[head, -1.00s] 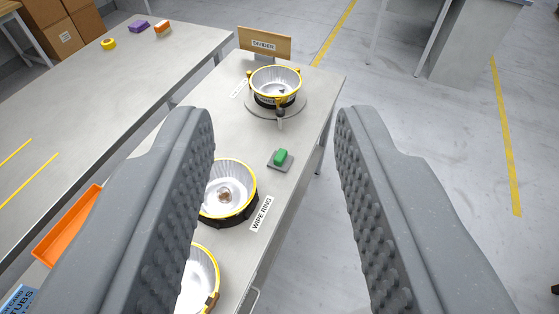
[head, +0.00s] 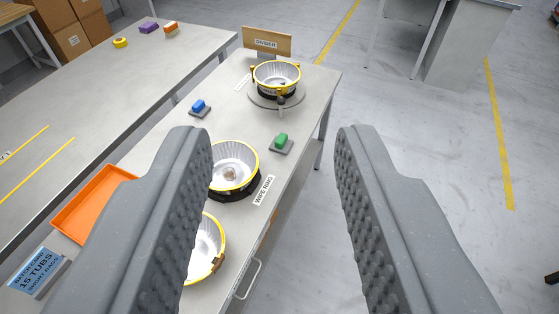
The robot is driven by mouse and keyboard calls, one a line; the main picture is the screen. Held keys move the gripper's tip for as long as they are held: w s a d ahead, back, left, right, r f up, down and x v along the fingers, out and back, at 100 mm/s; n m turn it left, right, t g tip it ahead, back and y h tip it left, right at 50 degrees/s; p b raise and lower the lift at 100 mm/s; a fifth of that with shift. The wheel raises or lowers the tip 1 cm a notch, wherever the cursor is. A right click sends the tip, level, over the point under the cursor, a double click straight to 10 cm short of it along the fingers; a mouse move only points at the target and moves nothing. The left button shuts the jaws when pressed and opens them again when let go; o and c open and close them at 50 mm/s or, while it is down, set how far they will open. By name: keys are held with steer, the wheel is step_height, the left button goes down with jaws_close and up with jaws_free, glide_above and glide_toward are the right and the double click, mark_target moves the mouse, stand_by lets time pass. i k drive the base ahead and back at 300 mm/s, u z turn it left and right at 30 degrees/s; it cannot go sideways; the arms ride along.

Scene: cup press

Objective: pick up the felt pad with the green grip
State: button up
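The felt pad with the green grip (head: 281,142) lies on the narrow metal table (head: 225,128), near its right edge. It is a small grey pad with a green block on top. My gripper (head: 273,145) is open, its two grey studded fingers wide apart and empty. In the picture the pad shows between the fingertips, but it looks farther off and lower than they are, with nothing touching it. A similar pad with a blue grip (head: 198,107) lies to its left on the same table.
A yellow-rimmed bowl (head: 277,75) stands behind the pad, before the divider board (head: 267,41). A wipe ring bowl (head: 236,167) and another bowl (head: 207,246) are nearer. An orange tray (head: 93,205) and batch card (head: 39,271) are at left. Open floor lies right.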

mark_target(281, 144)
steer(key=k, duration=0.9)
steer(key=z, duration=0.6)
steer(key=i, duration=1)
steer(key=z, duration=0.6)
steer(key=i, duration=1.3)
steer(key=u, duration=1.05)
steer(key=i, duration=0.75)
steer(key=u, duration=0.6)
